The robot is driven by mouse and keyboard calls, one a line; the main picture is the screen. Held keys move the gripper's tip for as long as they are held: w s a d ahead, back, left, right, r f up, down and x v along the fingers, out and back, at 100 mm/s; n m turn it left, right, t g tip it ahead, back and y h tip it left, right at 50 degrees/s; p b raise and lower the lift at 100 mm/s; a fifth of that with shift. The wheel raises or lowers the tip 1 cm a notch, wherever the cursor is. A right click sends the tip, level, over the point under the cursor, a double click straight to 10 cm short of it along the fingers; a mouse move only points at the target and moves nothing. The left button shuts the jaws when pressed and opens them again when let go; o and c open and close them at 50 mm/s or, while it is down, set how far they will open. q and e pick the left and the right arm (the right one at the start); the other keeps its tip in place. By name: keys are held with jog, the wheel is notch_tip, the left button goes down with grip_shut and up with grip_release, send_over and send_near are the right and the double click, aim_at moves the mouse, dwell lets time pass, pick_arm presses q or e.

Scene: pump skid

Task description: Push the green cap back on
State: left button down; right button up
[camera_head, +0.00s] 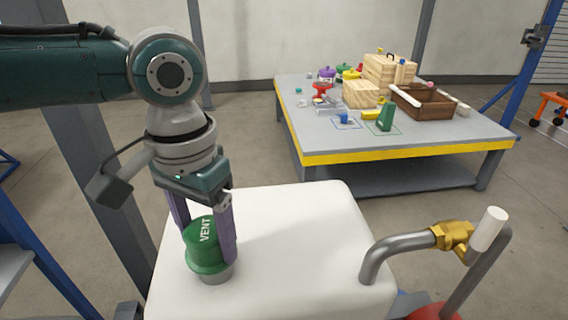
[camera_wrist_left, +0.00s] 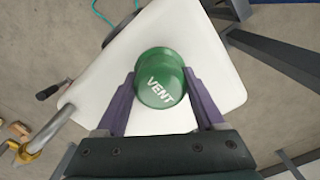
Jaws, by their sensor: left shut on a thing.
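The green cap (camera_head: 203,243) with the white word VENT on it is over a short grey metal neck (camera_head: 215,274) on top of a white tank (camera_head: 290,240). A band of the neck shows below the cap's lower edge. My left gripper (camera_head: 209,240) points down with its purple fingers on both sides of the cap, shut on it. In the left wrist view the cap (camera_wrist_left: 160,78) sits between the two fingertips (camera_wrist_left: 160,84), above the white tank top. Whether the cap is fully seated cannot be told. My right gripper is not in view.
A bent grey pipe with a brass valve (camera_head: 453,236) and white handle (camera_head: 488,229) rises right of the tank. A grey table with a yellow edge (camera_head: 400,151) stands behind, holding wooden boxes and a brown crate (camera_head: 423,112). The tank top right of the cap is clear.

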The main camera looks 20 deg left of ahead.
pick_arm(q)
jog(key=shift+f, duration=0.6)
grip_release()
notch_tip(320, 180, up, 10)
dwell(0.7)
